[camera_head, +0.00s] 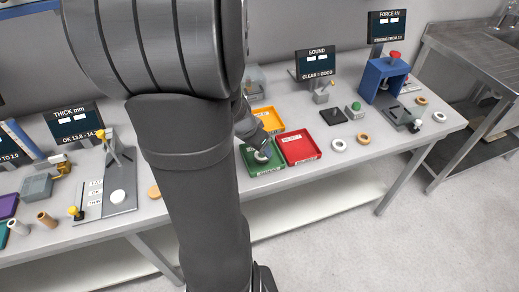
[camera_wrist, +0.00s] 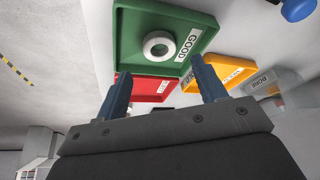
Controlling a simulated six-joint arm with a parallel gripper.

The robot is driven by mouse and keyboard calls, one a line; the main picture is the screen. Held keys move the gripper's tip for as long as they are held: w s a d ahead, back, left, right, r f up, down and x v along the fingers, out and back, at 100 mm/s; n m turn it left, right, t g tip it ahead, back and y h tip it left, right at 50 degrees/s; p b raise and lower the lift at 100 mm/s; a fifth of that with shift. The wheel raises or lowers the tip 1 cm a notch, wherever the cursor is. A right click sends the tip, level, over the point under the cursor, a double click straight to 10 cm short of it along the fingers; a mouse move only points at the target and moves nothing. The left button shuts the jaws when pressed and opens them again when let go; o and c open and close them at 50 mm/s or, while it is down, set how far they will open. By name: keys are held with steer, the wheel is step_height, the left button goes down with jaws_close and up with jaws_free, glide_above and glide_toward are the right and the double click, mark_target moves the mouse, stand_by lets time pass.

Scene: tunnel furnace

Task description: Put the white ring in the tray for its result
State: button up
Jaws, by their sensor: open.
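A white ring (camera_wrist: 148,42) lies flat inside the green tray (camera_wrist: 127,52) labelled GOOD; in the head view it shows as a pale ring (camera_head: 262,156) partly under my gripper (camera_head: 258,146). In the wrist view my gripper (camera_wrist: 161,68) is open, its two blue fingers apart with nothing between them, and the ring shows beyond the fingertips. The green tray (camera_head: 266,172) stands near the table's front edge. A red tray (camera_head: 301,161) is to its right and an orange tray (camera_head: 278,125) behind it.
Another white ring (camera_head: 338,145) and a tan ring (camera_head: 363,138) lie right of the red tray. A SOUND display (camera_head: 316,63) and a blue force press (camera_head: 383,80) stand farther right. A thickness gauge (camera_head: 108,190) is at left. My arm hides the table's middle.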

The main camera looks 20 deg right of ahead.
mark_target(263, 156)
steer(key=v, duration=0.7)
steer(key=shift+d+f, duration=0.1)
steer(key=x, duration=1.2)
steer(key=shift+f, duration=0.1)
steer(key=shift+s+r, duration=0.1)
steer(key=shift+r, duration=0.2)
